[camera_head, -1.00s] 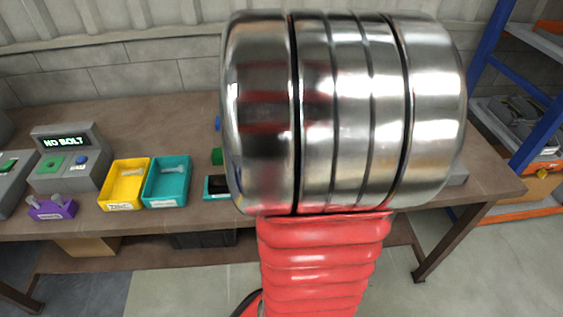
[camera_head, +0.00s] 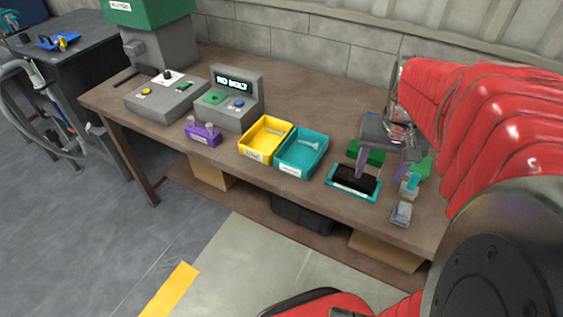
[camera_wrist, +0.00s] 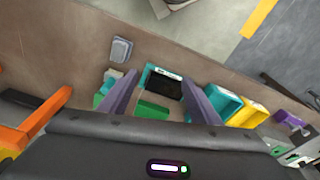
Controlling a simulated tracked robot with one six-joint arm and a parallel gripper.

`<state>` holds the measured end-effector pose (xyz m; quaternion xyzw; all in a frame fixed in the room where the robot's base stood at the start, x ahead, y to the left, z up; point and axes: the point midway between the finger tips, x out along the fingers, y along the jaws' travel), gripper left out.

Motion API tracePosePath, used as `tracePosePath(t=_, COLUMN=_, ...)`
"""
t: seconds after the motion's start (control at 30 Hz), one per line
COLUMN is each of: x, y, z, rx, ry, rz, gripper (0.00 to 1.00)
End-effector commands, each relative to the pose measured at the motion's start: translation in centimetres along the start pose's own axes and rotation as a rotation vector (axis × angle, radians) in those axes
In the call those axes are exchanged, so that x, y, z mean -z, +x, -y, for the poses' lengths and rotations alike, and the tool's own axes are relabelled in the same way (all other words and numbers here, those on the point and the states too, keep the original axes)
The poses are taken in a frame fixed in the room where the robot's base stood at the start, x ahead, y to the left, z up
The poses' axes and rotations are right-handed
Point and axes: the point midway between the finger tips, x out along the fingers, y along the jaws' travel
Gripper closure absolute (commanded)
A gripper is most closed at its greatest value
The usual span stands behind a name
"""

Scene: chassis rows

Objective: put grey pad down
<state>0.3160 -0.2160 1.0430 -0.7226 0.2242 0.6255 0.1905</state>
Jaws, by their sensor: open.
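The grey pad (camera_head: 401,214) lies on the workbench near its front edge, right of a small teal tray (camera_head: 334,183) with a black insert. In the wrist view the grey pad (camera_wrist: 121,49) lies beyond the left finger, apart from it. My gripper (camera_head: 382,170) is open, its purple fingers pointing down over the bench by the teal tray. In the wrist view my gripper (camera_wrist: 161,80) has nothing held between its spread fingers; the tray's black insert (camera_wrist: 167,88) shows between them. The exact finger height above the bench is hard to tell.
A green block (camera_head: 367,153) sits behind the tray, and a small green and teal fixture (camera_head: 411,184) stands behind the pad. Teal (camera_head: 301,151) and yellow (camera_head: 265,138) bins, a purple holder (camera_head: 202,134) and a "NO BOLT" tester (camera_head: 236,95) stand left. The bench's middle back is clear.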

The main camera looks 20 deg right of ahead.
Motion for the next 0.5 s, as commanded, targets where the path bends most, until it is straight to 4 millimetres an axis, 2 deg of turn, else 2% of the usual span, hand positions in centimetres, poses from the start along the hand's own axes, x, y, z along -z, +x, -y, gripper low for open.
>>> tracePosePath(t=0.03, x=-0.5, y=-0.6, z=1.6, rx=0.006, ry=-0.042, rz=-0.025, gripper=0.43)
tracePosePath(t=0.2, x=-2.6, y=-2.3, z=6.2, rx=0.032, ry=-0.166, rz=-0.099, gripper=0.43)
tracePosePath(t=0.5, x=-7.5, y=-4.7, z=12.7, rx=0.102, ry=-0.382, rz=-0.228, gripper=0.43)
